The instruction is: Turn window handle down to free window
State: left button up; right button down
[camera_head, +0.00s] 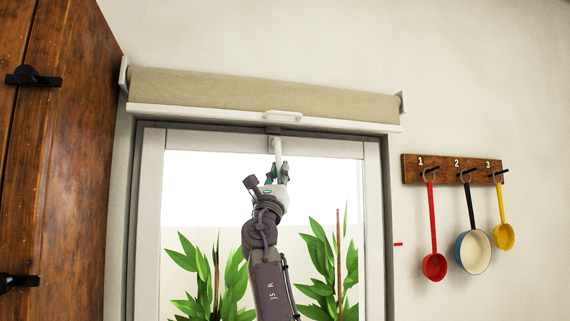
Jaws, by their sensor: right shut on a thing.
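The window (150,200) has a white frame set in a grey surround, with a rolled beige blind (260,92) above it. The white window handle (277,148) is at the top middle of the frame, and its visible part points down, with a slight tilt. My right gripper (278,172) reaches up from below in front of the glass and is shut on the handle's lower end. The gripper hides that lower end. My left gripper is not in view.
A wooden cabinet (60,150) with black handles stands at the left. A wooden rack (445,170) with several hanging ladles is on the wall at the right. Green plants (322,260) show behind the glass.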

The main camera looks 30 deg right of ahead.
jog(key=shift+w+a+r+m+g+h+p, duration=0.1)
jog(key=shift+a+m+g+h+p, duration=0.3)
jog(key=shift+m+g, duration=0.45)
jog(key=shift+d+m, duration=0.1)
jog(key=shift+m, duration=0.15)
jog(key=c, duration=1.1)
grip_release()
jog(key=shift+w, duration=0.1)
jog(key=v, duration=1.2)
